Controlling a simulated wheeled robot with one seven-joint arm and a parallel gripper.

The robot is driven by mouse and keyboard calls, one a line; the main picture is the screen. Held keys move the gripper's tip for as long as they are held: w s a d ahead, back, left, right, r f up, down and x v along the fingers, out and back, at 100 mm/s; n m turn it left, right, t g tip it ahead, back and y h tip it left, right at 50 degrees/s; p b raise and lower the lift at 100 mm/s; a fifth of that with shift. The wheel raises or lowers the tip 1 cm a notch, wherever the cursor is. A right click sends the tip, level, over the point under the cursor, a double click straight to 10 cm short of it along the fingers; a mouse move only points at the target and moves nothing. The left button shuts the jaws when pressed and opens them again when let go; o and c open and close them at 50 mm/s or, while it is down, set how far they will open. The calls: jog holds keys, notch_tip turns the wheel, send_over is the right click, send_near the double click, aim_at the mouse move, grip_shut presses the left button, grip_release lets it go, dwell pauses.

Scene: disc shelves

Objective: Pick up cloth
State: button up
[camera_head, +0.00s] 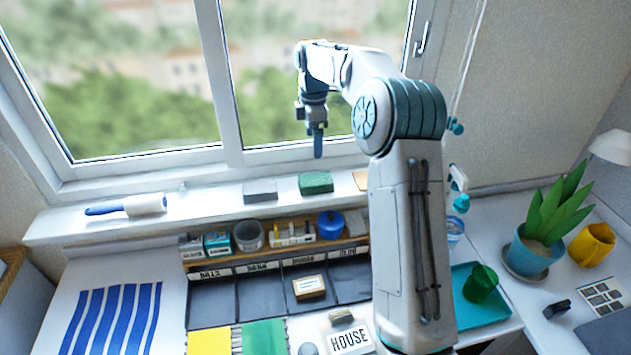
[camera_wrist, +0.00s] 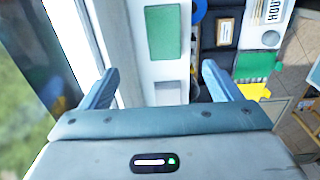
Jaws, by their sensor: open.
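A green textured folded piece (camera_head: 316,183) that looks like cloth lies flat on the white windowsill. It also shows in the wrist view (camera_wrist: 165,32), ahead of my fingers. A similar grey piece (camera_head: 260,191) lies to its left on the sill, and in the wrist view it shows (camera_wrist: 170,92) between the fingers, partly hidden by my gripper body. Which piece the task means, I cannot tell. My gripper (camera_head: 318,145) points down in front of the window, above the sill. In the wrist view my gripper (camera_wrist: 160,82) is open, with nothing between its fingertips.
A white roller with a blue handle (camera_head: 128,206) lies on the sill's left. Below the sill is a rack with small boxes, a blue pot (camera_head: 331,225) and labelled dark compartments. A blue-striped sheet (camera_head: 110,315) lies left. A teal tray (camera_head: 485,311) and potted plant (camera_head: 540,245) stand right.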

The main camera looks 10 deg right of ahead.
send_over(316, 179)
jog(key=f, duration=0.5)
jog(key=f+p, duration=0.1)
jog(key=f, duration=0.1)
jog(key=shift+w+a+f, duration=0.2)
jog(key=shift+w+f, duration=0.05)
jog(key=shift+w, duration=0.15)
jog(key=f, duration=0.1)
jog(key=f+p, duration=0.1)
jog(key=f, duration=0.2)
jog(key=shift+s+d+f+p, duration=0.1)
jog(key=shift+s+d+p, duration=0.1)
jog(key=shift+s+p, duration=0.2)
jog(key=shift+w+f, duration=0.1)
jog(key=shift+f, duration=0.4)
jog(key=c, duration=1.1)
